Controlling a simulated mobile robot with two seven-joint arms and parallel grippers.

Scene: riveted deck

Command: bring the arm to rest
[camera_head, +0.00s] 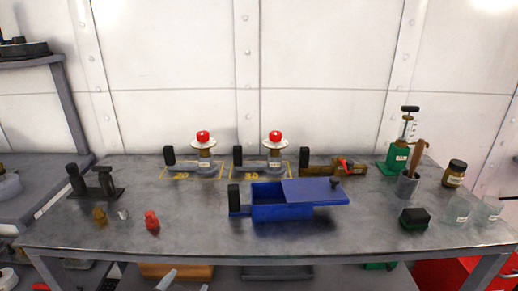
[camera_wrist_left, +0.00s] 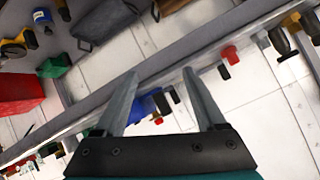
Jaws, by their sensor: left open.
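My left gripper (camera_head: 186,282) shows only as grey fingertips at the bottom edge of the head view, in front of and below the table's front edge. In the left wrist view the two fingers of the left gripper (camera_wrist_left: 162,92) stand wide apart with nothing between them that they hold. The rest of the left arm is out of the head view. My right gripper is in neither view.
The grey metal table (camera_head: 190,232) bears a blue box with a sliding lid (camera_head: 315,190), a red weight-like piece (camera_head: 152,220), a dark green-black block (camera_head: 414,218) and two red-topped stands at the back. A lower shelf (camera_head: 225,281) lies beneath. The table's front middle is bare.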

